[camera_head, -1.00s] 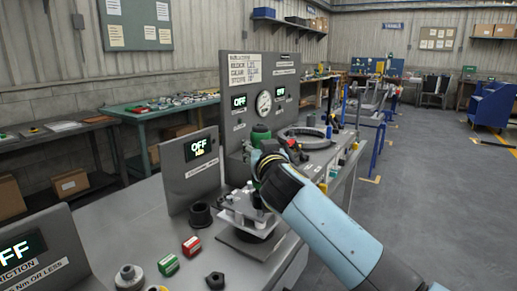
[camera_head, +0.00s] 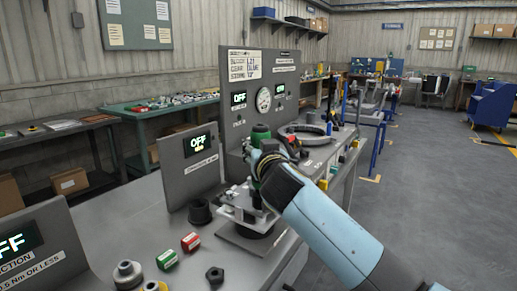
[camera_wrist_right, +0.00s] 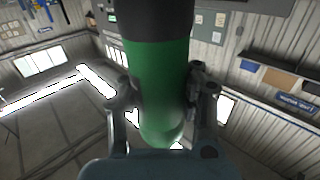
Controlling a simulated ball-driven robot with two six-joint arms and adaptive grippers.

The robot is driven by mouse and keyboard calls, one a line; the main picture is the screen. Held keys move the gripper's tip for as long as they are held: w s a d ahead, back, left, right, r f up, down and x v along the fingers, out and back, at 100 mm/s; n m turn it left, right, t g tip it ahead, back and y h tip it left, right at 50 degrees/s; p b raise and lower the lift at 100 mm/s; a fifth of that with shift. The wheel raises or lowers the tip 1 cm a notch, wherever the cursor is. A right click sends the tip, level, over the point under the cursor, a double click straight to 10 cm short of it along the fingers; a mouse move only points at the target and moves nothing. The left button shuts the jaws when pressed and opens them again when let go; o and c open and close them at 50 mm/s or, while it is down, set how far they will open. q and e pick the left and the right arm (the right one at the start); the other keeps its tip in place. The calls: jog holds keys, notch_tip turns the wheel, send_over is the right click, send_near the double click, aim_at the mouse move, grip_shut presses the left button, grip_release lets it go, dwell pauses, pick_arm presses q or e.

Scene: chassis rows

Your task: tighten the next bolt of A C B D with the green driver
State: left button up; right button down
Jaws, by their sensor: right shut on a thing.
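The green driver (camera_wrist_right: 158,85) fills the middle of the right wrist view, with a dark upper part. My right gripper (camera_wrist_right: 160,95) is shut on it, one finger on each side. In the head view the green driver (camera_head: 261,133) shows above and left of my wrist, held over a pale metal fixture (camera_head: 236,213). The fixture stands on a dark square plate (camera_head: 238,241). The driver's lower end and the bolts are too small or hidden to tell apart, so I cannot tell whether it touches a bolt. My left gripper is not in view.
A grey panel with an OFF display (camera_head: 190,165) stands behind the fixture. A taller panel with a gauge (camera_head: 263,100) stands farther back.

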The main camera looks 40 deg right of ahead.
jog(key=shift+s+f+b, duration=0.1)
jog(key=shift+f+b, duration=0.4)
jog(key=shift+b, duration=0.45)
dwell(2.3)
jog(key=shift+r+p, duration=0.65)
jog(key=shift+r, duration=0.15)
jog(key=shift+r+p, duration=1.3)
jog(key=shift+r, duration=0.55)
